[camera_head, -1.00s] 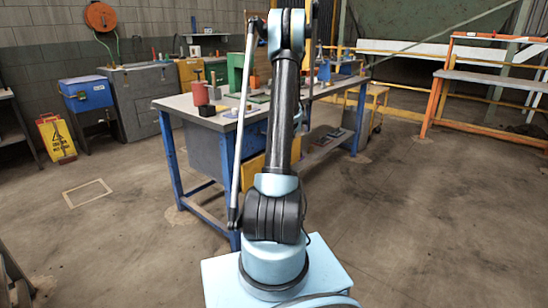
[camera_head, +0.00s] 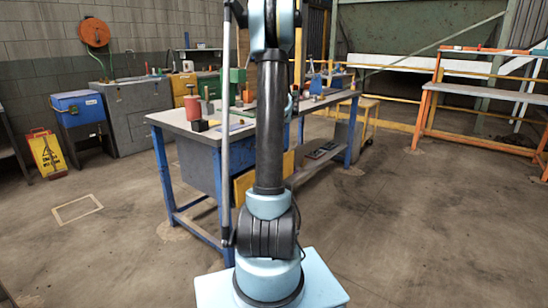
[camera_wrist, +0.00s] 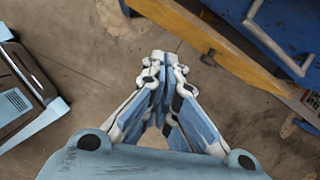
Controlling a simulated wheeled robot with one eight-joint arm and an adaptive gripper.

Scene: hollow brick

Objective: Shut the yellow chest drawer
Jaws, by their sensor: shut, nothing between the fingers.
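A yellow drawer front (camera_head: 250,180) shows under the workbench top, partly hidden behind my arm. In the wrist view, a long yellow panel edge (camera_wrist: 215,42) crosses the upper right, beside a blue face (camera_wrist: 293,18) with a grey bar handle (camera_wrist: 275,40). It looks like the drawer standing out from that face, but how far is hard to tell. My gripper (camera_wrist: 157,60) is shut and empty, pointing at the floor just left of the yellow panel. It seems apart from it. The gripper is outside the head view.
The blue-legged workbench (camera_head: 168,119) carries tools and a red can (camera_head: 192,110). An orange rack (camera_head: 432,110) stands right. Floor (camera_head: 410,220) is clear on the right.

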